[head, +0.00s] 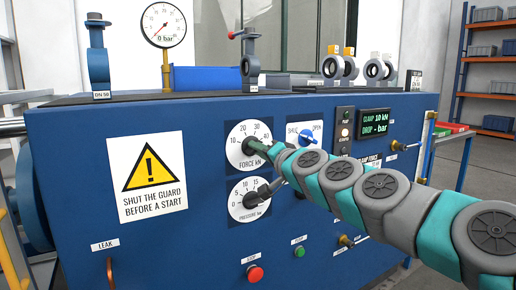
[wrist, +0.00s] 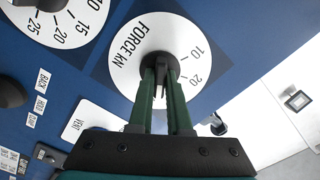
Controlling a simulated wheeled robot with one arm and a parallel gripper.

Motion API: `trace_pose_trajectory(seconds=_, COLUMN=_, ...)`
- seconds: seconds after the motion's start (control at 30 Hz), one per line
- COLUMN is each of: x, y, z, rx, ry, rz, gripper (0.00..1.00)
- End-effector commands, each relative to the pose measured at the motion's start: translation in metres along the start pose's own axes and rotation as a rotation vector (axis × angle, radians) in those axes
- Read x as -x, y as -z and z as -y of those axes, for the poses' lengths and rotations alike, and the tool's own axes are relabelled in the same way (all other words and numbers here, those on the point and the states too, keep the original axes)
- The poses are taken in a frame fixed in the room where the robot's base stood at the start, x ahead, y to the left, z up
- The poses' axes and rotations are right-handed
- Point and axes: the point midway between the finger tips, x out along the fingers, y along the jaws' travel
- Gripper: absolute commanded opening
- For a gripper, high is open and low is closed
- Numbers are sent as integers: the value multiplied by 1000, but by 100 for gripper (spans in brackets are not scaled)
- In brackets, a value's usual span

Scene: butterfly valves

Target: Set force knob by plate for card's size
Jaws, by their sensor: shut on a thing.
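The force knob (wrist: 172,57) is dark and sits at the centre of a white dial (wrist: 135,75) marked FORCE kN. In the head view the same dial (head: 238,133) shows 20, 30 and 40 along its top, on the blue machine's front. My gripper (wrist: 160,70) is shut on the knob, its green fingers one on each side; it also shows in the head view (head: 262,149). The display (head: 377,122) reads CLAMP 10 kN and DROP - bar. A clamp force plate (head: 371,160) is partly hidden by my arm. A card (head: 413,80) stands at the bench's right end, its text unreadable.
The pressure dial (head: 240,209) lies just below the force dial. A red stop button (head: 255,274) and a green button (head: 299,252) are lower. Valves (head: 333,67) and a gauge (head: 163,25) stand on top.

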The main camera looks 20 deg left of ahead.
Motion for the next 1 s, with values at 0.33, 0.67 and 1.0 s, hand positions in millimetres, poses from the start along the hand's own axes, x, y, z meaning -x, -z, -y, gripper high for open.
trace_pose_trajectory(seconds=0.33, x=0, y=-1, z=0, rx=-179, ry=0, rz=2, gripper=0)
trace_pose_trajectory(seconds=0.67, x=0, y=-1, z=0, rx=-229, ry=0, rz=2, gripper=0)
trace_pose_trajectory(seconds=1.0, x=0, y=-1, z=0, rx=-229, ry=0, rz=2, gripper=18)
